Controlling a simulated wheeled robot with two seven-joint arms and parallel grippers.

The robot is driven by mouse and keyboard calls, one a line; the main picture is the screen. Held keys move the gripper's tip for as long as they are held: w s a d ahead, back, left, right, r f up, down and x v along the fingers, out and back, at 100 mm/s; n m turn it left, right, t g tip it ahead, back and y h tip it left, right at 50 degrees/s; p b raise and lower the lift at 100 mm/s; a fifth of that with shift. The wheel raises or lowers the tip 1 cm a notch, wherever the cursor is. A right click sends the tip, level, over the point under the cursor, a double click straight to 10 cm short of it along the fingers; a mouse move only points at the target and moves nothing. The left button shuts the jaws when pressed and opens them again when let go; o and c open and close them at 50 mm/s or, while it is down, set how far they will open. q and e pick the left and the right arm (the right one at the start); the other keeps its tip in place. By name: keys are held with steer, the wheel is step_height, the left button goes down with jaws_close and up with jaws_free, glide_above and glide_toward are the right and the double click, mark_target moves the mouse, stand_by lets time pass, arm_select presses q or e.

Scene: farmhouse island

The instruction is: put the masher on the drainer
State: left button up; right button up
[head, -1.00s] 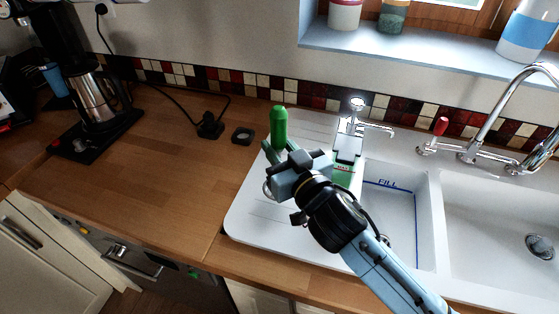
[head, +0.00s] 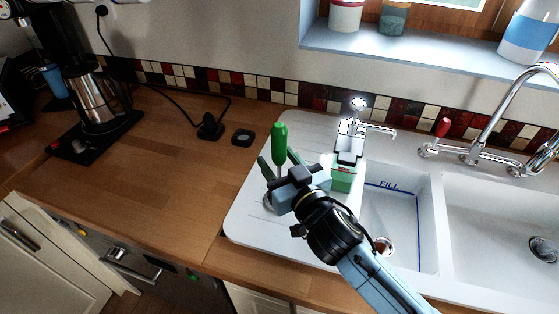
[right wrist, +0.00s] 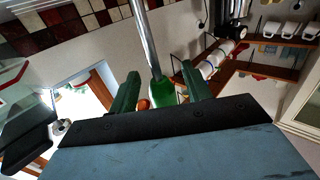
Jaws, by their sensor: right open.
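The masher has a green handle (head: 279,143), which stands about upright over the white drainer (head: 248,220) left of the sink bowls. A bit of its round metal head (head: 267,202) shows low at the drainer; my gripper hides most of the rest. My right gripper (head: 280,165) is open, with its green fingers on either side of the masher and apart from each other. In the right wrist view the metal shaft (right wrist: 145,40) and the green handle (right wrist: 161,90) show between the open fingers. My left gripper is not in view.
A green box (head: 342,180) and a small pale stand (head: 349,148) are right of the gripper, by the sink bowl (head: 395,215). The tap (head: 490,115) rises at the right. The wooden counter (head: 150,180) to the left is mostly clear; a kettle (head: 98,97) stands farther left.

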steer(key=shift+r, duration=0.1)
steer(key=shift+s+r, duration=0.1)
steer(key=v, duration=1.1)
steer(key=shift+s+d, duration=0.2)
steer(key=shift+s, duration=0.15)
